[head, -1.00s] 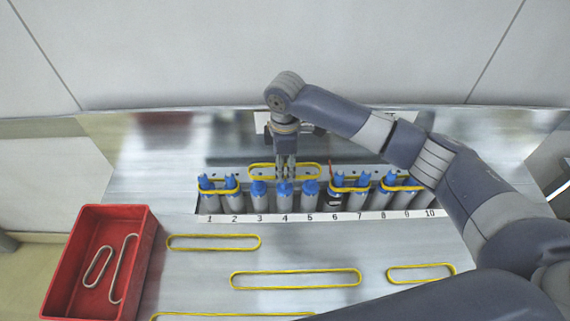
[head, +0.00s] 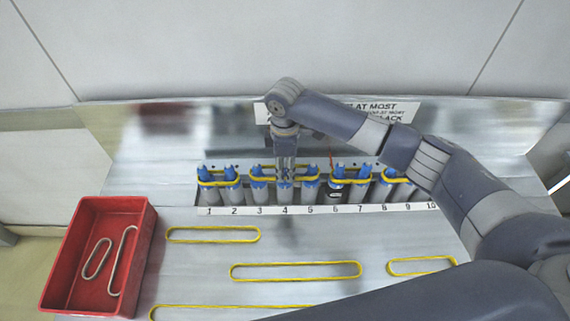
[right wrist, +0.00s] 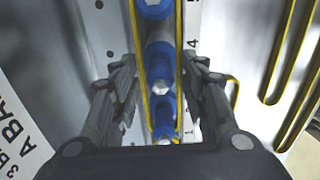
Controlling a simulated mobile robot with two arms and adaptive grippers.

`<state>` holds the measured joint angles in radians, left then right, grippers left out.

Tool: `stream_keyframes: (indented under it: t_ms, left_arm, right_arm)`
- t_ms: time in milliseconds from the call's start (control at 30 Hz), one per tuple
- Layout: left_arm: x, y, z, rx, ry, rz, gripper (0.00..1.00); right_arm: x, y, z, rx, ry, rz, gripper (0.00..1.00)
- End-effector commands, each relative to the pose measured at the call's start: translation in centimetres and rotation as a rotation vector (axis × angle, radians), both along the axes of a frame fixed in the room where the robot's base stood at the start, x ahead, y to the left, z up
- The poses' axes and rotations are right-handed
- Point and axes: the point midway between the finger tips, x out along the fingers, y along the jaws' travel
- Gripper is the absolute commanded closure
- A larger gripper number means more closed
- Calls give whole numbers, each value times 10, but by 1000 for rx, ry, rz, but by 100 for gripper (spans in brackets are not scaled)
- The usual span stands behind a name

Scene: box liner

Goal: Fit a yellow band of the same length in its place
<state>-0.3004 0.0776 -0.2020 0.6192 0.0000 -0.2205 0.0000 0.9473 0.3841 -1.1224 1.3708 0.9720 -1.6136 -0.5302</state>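A yellow band (head: 262,180) is around the blue tops of cylinders 3 to 5 in the numbered rack (head: 250,210). My right gripper (head: 286,176) points down over cylinder 4 (head: 285,190). In the right wrist view its fingers (right wrist: 160,70) stand on either side of the band's two long sides (right wrist: 179,40), close against them, with a blue top (right wrist: 160,60) between. Other yellow bands are around cylinders 1 and 2, 6 and 7, and from 8 rightward, partly hidden by my arm. My left gripper is not in view.
Loose yellow bands lie on the metal table: one at left (head: 213,241), a long one in the middle (head: 295,278), a short one at right (head: 422,272), one at the front edge (head: 215,307). A red bin (head: 140,255) holds two pale bands (head: 97,258). A sign (head: 375,107) stands behind.

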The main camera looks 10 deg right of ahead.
Motion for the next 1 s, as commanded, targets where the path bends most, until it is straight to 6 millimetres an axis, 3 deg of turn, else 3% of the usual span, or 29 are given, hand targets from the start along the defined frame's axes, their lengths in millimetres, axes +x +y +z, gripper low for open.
stream_keyframes:
  t_ms: [467, 567, 1000]
  left_arm:
    - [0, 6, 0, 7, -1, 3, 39]
    - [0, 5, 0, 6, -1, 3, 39]
    - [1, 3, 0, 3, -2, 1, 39]
  right_arm:
    - [0, 0, 5, 1, -1, 0, 39]
    - [1, 0, 17, 2, -1, 0, 39]
    - [0, 1, 103, 1, -1, 1, 39]
